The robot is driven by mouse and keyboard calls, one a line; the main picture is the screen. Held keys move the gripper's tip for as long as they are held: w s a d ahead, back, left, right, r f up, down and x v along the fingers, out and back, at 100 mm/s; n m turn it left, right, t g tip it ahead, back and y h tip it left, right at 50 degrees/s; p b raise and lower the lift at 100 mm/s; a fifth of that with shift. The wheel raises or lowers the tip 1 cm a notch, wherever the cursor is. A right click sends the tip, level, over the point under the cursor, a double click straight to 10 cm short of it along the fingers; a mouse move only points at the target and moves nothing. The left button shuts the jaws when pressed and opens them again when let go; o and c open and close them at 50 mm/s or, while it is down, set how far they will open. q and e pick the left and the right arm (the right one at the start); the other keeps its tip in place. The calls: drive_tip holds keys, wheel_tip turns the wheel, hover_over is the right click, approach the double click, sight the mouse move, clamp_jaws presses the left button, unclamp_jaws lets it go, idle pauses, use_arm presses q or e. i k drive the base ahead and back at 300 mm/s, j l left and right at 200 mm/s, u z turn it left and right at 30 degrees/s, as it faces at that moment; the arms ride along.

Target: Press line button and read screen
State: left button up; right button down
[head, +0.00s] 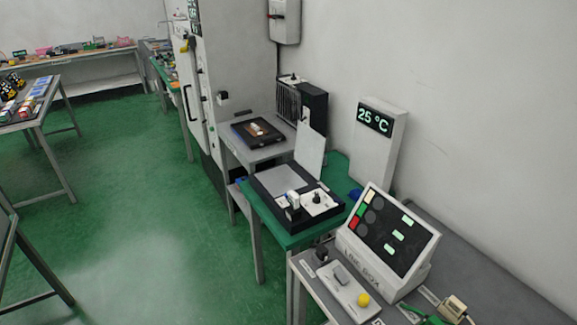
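A white slanted console (388,243) lettered what looks like "LINE BOX" stands on the grey table at the lower right. Its dark screen (378,233) shows a red, a green and a cream block at the left, dark round spots, and several lit pale-green fields; any text on them is too small to read. A white plate (345,291) lies in front of it, with a yellow round button (363,299), a grey rectangular piece (341,275) and a black knob (322,253). Which of these is the line button, I cannot tell. Neither gripper is in view.
A wall unit (378,145) reads "25 °C". A dark box with an open white lid (311,150) stands on a green-topped table left of the console. A green-and-black item (425,316) and a beige piece (453,308) lie right of the plate.

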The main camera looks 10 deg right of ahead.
sight(363, 301)
drive_tip(key=z, duration=1.05)
